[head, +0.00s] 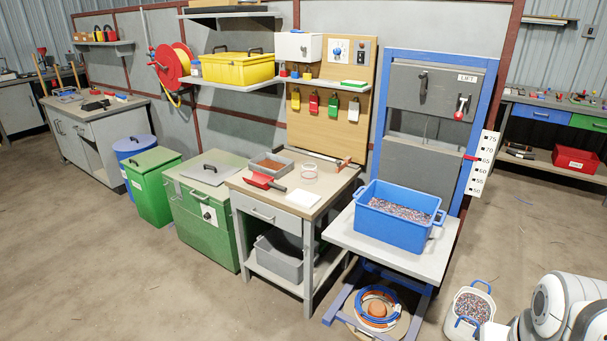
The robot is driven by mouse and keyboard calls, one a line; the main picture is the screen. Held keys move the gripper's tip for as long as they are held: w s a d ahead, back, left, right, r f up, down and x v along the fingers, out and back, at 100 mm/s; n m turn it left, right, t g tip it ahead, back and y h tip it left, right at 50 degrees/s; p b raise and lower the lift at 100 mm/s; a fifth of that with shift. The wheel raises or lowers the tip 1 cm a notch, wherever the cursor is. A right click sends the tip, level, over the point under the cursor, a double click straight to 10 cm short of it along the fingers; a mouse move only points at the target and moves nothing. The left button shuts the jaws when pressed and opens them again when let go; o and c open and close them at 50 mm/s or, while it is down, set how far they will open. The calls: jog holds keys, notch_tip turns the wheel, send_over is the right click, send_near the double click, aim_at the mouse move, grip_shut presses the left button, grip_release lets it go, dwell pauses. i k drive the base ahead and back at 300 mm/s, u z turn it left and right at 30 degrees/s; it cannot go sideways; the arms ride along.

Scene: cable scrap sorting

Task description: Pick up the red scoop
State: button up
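The red scoop (261,181) lies on the top of the grey workbench (318,196), near its front left edge. Its red pan points left and its dark handle points right. It lies in front of a grey tray (268,165) holding reddish-brown material and left of a clear round dish (309,173). Part of my arm shows at the bottom right corner, far from the scoop. My gripper cannot be made out in this view.
A blue crate (390,232) of scrap stands on the lift table (349,238) right of the bench. Green bins (137,184) stand left of the bench. The floor in front is clear.

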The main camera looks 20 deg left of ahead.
aim_at(266, 184)
jog(key=u, duration=1.25)
